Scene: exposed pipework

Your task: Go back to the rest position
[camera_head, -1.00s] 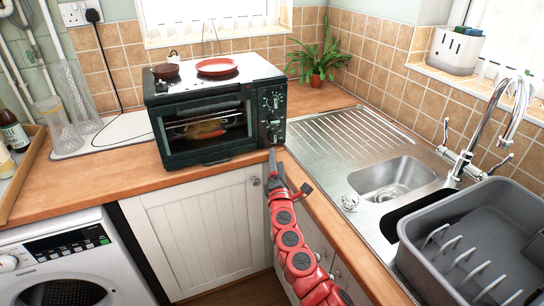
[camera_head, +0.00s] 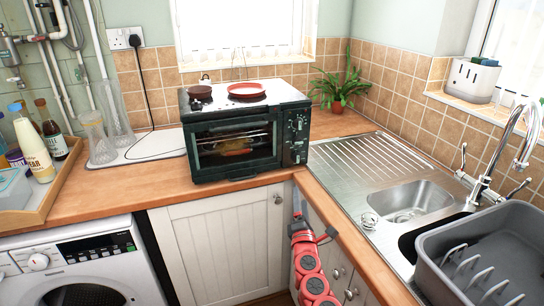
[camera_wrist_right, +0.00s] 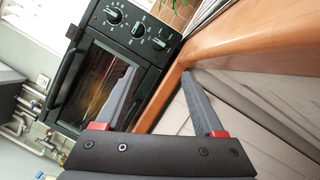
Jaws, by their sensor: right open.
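My right arm is red and comes up from the bottom of the head view. My right gripper (camera_head: 298,205) is below the worktop edge, in front of the white cupboard doors and below the oven's right side. In the right wrist view its two grey fingers (camera_wrist_right: 160,98) stand apart with nothing between them, so it is open and empty. The black mini oven (camera_head: 235,140) stands on the worktop with its door shut and food inside; it also shows in the right wrist view (camera_wrist_right: 95,75). My left gripper is not in view.
The wooden worktop (camera_head: 110,193) runs left and turns at the corner toward the sink (camera_head: 400,200). A grey dish rack (camera_head: 490,250) stands at right. A tray with bottles (camera_head: 35,150) and glass vases (camera_head: 100,135) are at left. A washing machine (camera_head: 75,260) is below.

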